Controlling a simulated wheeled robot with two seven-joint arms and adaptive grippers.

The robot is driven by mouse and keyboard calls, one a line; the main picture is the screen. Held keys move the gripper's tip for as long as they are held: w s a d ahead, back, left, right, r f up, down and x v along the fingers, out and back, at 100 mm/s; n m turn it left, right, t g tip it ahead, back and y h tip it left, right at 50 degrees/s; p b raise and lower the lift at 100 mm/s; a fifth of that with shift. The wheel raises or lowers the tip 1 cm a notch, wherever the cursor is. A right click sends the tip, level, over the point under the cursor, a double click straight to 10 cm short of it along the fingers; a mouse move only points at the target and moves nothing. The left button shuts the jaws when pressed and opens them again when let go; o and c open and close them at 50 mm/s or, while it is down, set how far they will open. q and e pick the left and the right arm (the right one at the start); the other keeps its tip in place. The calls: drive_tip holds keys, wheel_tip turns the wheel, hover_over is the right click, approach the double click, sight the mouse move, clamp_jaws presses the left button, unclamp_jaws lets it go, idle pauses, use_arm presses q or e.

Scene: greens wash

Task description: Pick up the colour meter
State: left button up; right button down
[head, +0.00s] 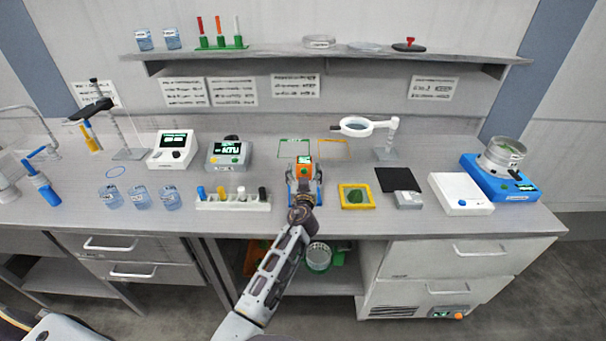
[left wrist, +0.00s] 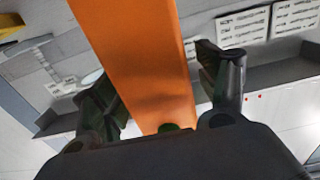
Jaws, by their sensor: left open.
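The colour meter (head: 304,169) is an orange block with a small green and dark display, near the middle of the bench in the head view. In the left wrist view the orange body of the colour meter (left wrist: 145,60) fills the middle of the picture. My left gripper (head: 304,187) is open, with its fingers on either side of the meter. In the left wrist view the fingers of my left gripper (left wrist: 165,88) flank the orange body, and gaps show beside it. The meter's lower part is hidden by the gripper. My right gripper is not in view.
A white rack with coloured pens (head: 233,203) stands left of my gripper, and a yellow-framed tray (head: 355,196) stands right. Behind are a grey meter box (head: 227,156) and green and orange outlines (head: 334,149) on the bench. A shelf (head: 330,53) runs above.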

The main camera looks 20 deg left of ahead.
sight(304, 160)
use_arm(q)
drive_tip(key=shift+s+d+r, duration=0.15)
drive_tip(key=shift+s+r, duration=0.05)
drive_tip(key=shift+w+f, duration=0.1)
drive_tip(key=shift+c, duration=0.9)
drive_tip(key=c, duration=1.1)
drive_tip(key=shift+r+p, duration=0.35)
drive_tip(key=shift+r, duration=4.7)
